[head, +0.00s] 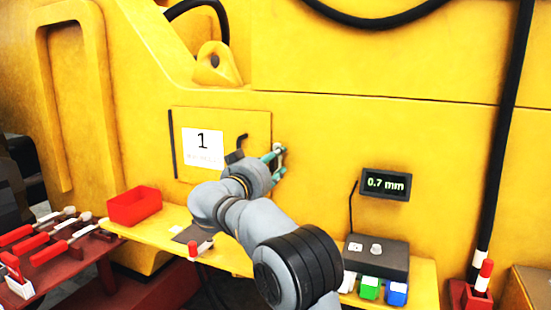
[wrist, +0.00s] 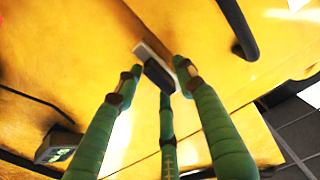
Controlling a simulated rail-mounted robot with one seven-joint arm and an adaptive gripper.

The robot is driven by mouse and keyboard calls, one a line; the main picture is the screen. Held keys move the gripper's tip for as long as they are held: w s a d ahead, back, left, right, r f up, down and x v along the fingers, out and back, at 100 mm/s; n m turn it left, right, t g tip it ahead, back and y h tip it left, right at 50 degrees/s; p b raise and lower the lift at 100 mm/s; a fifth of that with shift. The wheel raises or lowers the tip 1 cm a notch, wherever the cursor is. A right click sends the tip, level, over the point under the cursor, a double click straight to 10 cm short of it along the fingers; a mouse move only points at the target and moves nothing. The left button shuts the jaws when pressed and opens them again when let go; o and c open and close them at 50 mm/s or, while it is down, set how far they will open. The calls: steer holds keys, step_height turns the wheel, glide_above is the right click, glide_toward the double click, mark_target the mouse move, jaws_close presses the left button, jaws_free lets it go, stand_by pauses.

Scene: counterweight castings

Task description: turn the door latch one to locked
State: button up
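The yellow door panel (head: 222,125) carries a white sign (head: 203,148) with the number 1. A small metallic latch (head: 279,148) sits just right of the panel's edge. It shows in the wrist view as a pale bar (wrist: 152,53) with a dark part under it, tilted in the picture. My gripper (head: 276,160) is at the latch, and its fingers partly hide it. In the wrist view, the green fingers of my gripper (wrist: 159,67) are spread on either side of the latch, with gaps visible. Whether any fingertip touches it is unclear.
A black handle (head: 242,141) sticks out from the panel. A red bin (head: 134,205) stands on the yellow ledge (head: 165,222) below. A display reading 0.7 mm (head: 386,184) and a grey box (head: 376,256) are at right. Red-handled tools (head: 50,250) lie at far left.

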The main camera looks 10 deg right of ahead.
steer(key=shift+w+d, duration=0.35)
steer(key=shift+w, duration=0.05)
jaws_close()
stand_by(0.4)
